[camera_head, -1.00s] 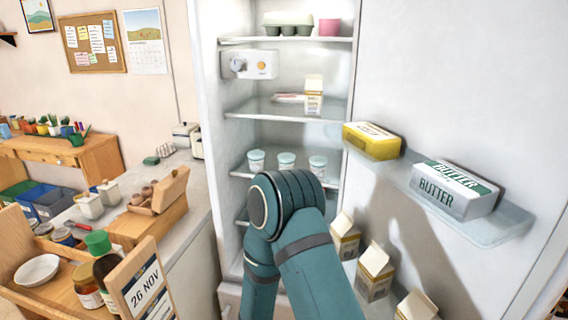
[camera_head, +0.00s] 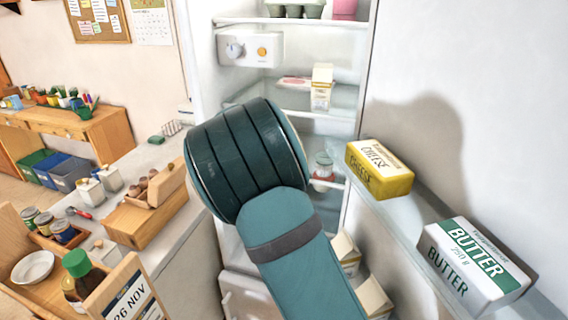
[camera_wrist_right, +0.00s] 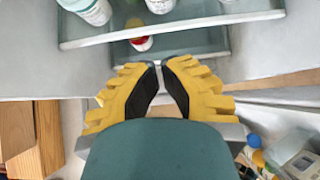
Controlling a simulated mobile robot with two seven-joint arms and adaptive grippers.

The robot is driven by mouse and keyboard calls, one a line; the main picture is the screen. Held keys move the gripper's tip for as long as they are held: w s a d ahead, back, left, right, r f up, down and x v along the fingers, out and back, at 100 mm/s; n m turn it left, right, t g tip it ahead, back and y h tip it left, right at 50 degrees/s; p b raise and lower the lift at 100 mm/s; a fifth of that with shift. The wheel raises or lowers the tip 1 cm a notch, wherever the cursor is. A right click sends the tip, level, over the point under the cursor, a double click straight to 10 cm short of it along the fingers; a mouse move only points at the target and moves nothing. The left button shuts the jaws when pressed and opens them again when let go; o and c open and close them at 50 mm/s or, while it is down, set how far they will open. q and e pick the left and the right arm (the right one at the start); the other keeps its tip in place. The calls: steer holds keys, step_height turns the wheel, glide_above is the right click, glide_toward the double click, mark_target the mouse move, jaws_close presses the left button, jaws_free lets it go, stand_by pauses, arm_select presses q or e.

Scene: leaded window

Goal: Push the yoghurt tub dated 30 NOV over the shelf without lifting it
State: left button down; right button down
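White yoghurt tubs stand on a glass fridge shelf (camera_wrist_right: 185,22). In the right wrist view one tub (camera_wrist_right: 92,10) is at the top left and another (camera_wrist_right: 160,4) at the top middle; a third is barely visible at the top edge. No date is readable on them. In the head view only one tub (camera_head: 323,160) shows; my teal arm hides the others. My right gripper (camera_wrist_right: 160,62) has yellow fingers with black pads, tips together and empty. It is below the shelf's front edge in the wrist view, apart from the tubs. My left gripper is out of view.
A red-topped pot (camera_wrist_right: 140,43) stands on the level below. The open fridge door at right carries cheese (camera_head: 379,169) and butter (camera_head: 474,265), with cartons below. A sign reading 26 NOV (camera_head: 130,297) stands at the lower left, near a bottle (camera_head: 78,275).

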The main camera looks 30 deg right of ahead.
steer(key=shift+w+d+r+p+x, duration=0.2)
steer(key=shift+d+r+x, duration=0.1)
steer(key=shift+x, duration=1.6)
steer(key=shift+w+d+r+p+x, duration=0.1)
steer(key=shift+w+d+r+x, duration=0.2)
steer(key=shift+x, duration=1.65)
steer(key=shift+w+d+r+p+x, duration=0.15)
steer(key=shift+r+x, duration=0.2)
steer(key=shift+x, duration=1.55)
